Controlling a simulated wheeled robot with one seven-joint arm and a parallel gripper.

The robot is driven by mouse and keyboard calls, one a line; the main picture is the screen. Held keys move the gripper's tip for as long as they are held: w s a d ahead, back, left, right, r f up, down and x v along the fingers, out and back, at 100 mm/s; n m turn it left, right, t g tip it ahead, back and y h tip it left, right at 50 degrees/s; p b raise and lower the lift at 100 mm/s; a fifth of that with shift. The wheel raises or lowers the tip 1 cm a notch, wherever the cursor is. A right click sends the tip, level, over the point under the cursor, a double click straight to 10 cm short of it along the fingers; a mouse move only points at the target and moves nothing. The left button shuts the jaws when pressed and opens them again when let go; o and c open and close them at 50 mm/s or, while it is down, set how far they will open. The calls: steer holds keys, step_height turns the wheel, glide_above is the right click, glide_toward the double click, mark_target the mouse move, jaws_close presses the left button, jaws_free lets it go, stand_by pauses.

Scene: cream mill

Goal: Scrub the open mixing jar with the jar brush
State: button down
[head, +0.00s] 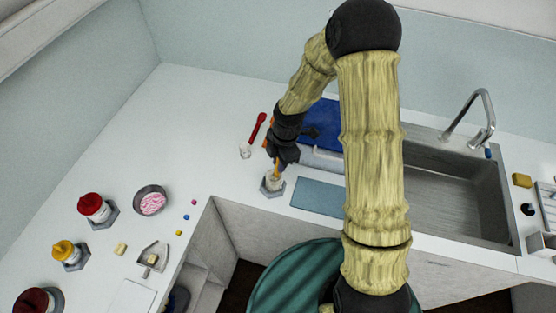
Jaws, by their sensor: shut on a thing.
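The open mixing jar (273,184) is a small pale vessel. It stands upright in a grey hexagonal holder (264,192) near the counter's front edge. My gripper (279,163) is directly above the jar, pointing down, and is shut on a thin orange-yellow handle, which seems to be the jar brush (277,170). The handle's lower end reaches the jar's mouth. The bristles are hidden, so I cannot tell how deep they sit. My dark wrist hides part of the fingers.
A red-handled tool (259,127) lies behind and left of the jar. Lidded jars (95,208), a bowl (150,200) and small coloured bits (186,217) stand left. Counter between is clear.

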steer(key=shift+s+d+f, duration=0.1)
steer(key=shift+d+f, duration=0.2)
steer(key=shift+f, duration=0.1)
steer(key=shift+w+r+p, duration=0.65)
steer(key=shift+r, duration=0.2)
steer(key=shift+a+f, duration=0.15)
steer(key=shift+s+a+f+b, duration=0.45)
steer(key=shift+f+b, duration=0.25)
steer(key=shift+b, duration=0.05)
steer(key=shift+r, duration=0.15)
